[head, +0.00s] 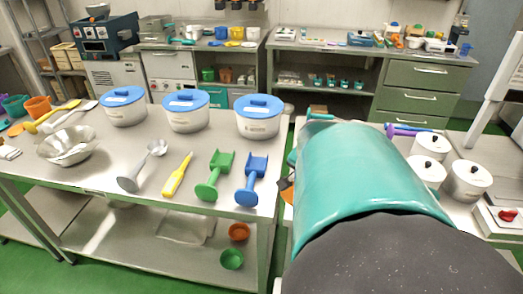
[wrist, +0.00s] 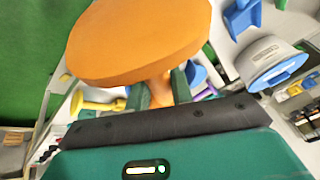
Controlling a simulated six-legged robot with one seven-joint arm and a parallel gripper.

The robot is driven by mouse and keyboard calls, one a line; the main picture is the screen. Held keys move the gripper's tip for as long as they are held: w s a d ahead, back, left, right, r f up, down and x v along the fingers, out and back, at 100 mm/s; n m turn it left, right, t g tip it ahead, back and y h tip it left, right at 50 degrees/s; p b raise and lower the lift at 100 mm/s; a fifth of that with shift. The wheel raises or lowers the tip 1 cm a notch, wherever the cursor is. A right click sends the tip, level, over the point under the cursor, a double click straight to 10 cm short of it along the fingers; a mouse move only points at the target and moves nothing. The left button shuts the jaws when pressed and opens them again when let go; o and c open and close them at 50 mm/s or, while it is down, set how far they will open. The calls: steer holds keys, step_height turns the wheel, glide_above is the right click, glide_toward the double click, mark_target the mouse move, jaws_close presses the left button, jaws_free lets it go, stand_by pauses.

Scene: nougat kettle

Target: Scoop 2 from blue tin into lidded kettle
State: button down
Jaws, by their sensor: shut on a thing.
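My gripper (wrist: 161,92) is shut on an orange scoop (wrist: 140,38), whose wide rounded face fills the upper wrist view. In the head view my arm hides the gripper and nearly all of the scoop. White tins with blue lids stand along the back of the left table: left (head: 123,107), middle (head: 187,112) and right (head: 258,118). All three lids are on. One tin (wrist: 272,62) also shows in the wrist view. White kettles with lids and black knobs stand on the right table: back (head: 432,146), left (head: 426,173) and right (head: 467,181).
A grey ladle (head: 143,167), a yellow spatula (head: 177,175), a green scoop (head: 215,175) and a blue scoop (head: 251,180) lie at the left table's front. A metal bowl (head: 68,147) stands left. A floor gap separates the tables. A red-switched box (head: 500,218) stands right.

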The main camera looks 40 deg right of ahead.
steer(key=shift+h, duration=0.3)
steer(key=shift+a+r, duration=0.15)
steer(key=shift+r, duration=0.95)
steer(key=shift+a+r, duration=0.1)
steer(key=shift+r, duration=1)
steer(key=shift+s+a, duration=0.1)
